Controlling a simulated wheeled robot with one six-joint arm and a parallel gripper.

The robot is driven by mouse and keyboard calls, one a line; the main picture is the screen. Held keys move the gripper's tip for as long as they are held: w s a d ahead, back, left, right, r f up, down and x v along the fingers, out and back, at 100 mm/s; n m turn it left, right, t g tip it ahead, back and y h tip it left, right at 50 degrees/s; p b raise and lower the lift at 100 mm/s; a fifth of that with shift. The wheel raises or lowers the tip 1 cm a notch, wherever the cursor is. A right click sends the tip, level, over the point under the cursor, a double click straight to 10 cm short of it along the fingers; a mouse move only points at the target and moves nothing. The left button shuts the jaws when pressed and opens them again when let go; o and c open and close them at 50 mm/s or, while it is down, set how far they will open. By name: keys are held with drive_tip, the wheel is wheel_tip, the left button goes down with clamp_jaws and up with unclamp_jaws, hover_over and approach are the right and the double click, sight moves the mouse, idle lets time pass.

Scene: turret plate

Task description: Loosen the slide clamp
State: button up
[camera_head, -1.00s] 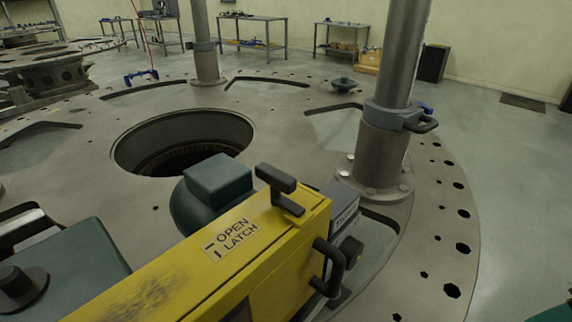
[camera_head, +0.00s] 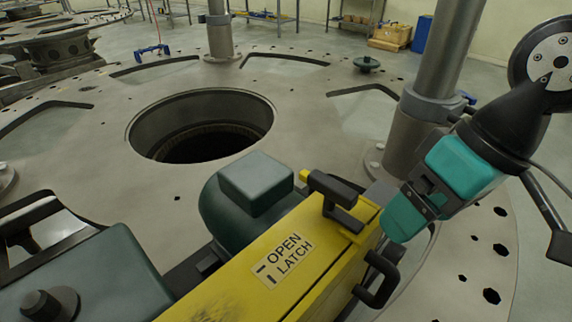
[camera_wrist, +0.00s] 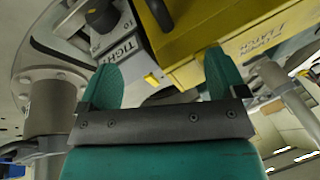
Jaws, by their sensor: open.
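A grey block (camera_wrist: 122,45) marked "TIGHT" shows in the wrist view, with a dark knob (camera_wrist: 102,17) at its upper end. I take these for the slide clamp, but cannot be sure. The block adjoins a yellow housing (camera_head: 300,262) labelled "OPEN LATCH", which carries a black T-shaped handle (camera_head: 333,188) on top and a black side handle (camera_head: 378,278). My gripper (camera_head: 398,222) has teal fingers and hangs beside the housing's right end. In the wrist view my gripper (camera_wrist: 163,75) is open and empty, with the block and a housing corner beyond its fingers. In the head view it partly hides the block.
A thick grey post (camera_head: 448,50) with a clamped collar (camera_head: 430,106) stands close behind my gripper. The round turret plate (camera_head: 300,110) has a large open hole (camera_head: 203,125) and several slots. A dark green motor-like body (camera_head: 228,207) adjoins the housing.

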drive_tip(key=w+a+r+m+p, duration=0.1)
drive_tip(key=w+r+m, duration=0.1)
drive_tip(key=w, duration=0.3)
drive_tip(key=w+a+r+m+g+p, duration=0.1)
drive_tip(key=w+r+m+p, duration=0.1)
drive_tip(key=w, duration=0.3)
drive_tip(key=w+a+r+m+g+p, duration=0.1)
drive_tip(key=w+m+p, duration=0.1)
drive_tip(key=w+m, duration=0.2)
drive_tip(key=shift+w+a+r, duration=0.2)
drive_tip(key=shift+w, duration=0.3)
drive_tip(key=shift+w+a+r, duration=0.15)
drive_tip(key=shift+w+r, duration=0.05)
drive_tip(key=shift+w, duration=0.25)
drive_tip(key=w+a+f+m+g+p, duration=0.1)
drive_tip(key=w+f+m+g+p, duration=0.15)
drive_tip(key=w+m, duration=0.55)
drive_tip(key=shift+n+t+h, duration=0.45)
drive_tip(key=shift+n+h, duration=0.05)
drive_tip(key=shift+n, duration=0.2)
drive_tip(key=p+x, duration=0.1)
drive_tip(key=x, duration=0.4)
drive_tip(key=w+p+x, duration=0.1)
drive_tip(key=x, duration=0.5)
drive_tip(key=p+x, duration=0.1)
drive_tip(key=x, duration=0.5)
drive_tip(key=shift+w+a+f, duration=0.2)
drive_tip(key=shift+a, duration=0.05)
drive_tip(key=c, duration=0.9)
